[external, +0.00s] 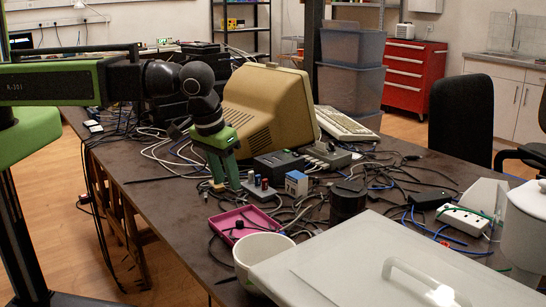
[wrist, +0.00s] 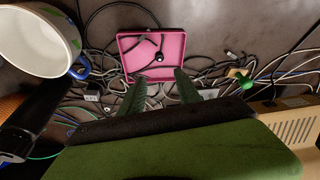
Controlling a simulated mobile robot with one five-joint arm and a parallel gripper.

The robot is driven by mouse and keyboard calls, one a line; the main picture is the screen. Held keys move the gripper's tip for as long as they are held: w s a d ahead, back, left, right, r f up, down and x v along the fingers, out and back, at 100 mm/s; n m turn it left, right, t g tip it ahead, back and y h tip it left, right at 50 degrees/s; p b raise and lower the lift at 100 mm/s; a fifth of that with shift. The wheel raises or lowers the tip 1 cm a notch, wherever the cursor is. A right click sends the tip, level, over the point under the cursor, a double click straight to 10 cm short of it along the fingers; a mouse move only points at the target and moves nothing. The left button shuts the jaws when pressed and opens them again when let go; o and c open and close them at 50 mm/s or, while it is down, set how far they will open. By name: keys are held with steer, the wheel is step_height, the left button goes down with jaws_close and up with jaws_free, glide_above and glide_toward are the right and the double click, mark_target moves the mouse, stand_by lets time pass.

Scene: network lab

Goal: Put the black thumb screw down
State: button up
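My gripper (external: 227,186) points down above the cable-strewn table. In the wrist view its two green fingers (wrist: 159,76) stand apart with nothing visible held between them. A pink tray (external: 262,215) lies on the table, nearer the camera than my gripper. It shows beyond my fingertips in the wrist view (wrist: 176,46). A small black knob-like piece, seemingly the black thumb screw (wrist: 159,57), lies in the tray, apart from my fingers. It also shows as a dark spot in the external view (external: 239,225). A dark cable crosses the tray.
A white cup (external: 262,246) stands beside the tray, also at upper left in the wrist view (wrist: 38,38). A beige monitor (external: 270,105), a black cylinder (external: 347,202) and a translucent lidded box (external: 390,265) stand around. Loose cables cover much of the table.

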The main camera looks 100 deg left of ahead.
steer(key=s+d+f+m+g+h, duration=0.1)
steer(key=s+d+m+h, duration=0.1)
steer(key=s+d+m, duration=0.3)
steer(key=s+m, duration=0.4)
steer(key=m, duration=0.2)
steer(key=shift+d+g, duration=0.3)
steer(key=shift+g, duration=0.1)
steer(key=shift+o, duration=0.4)
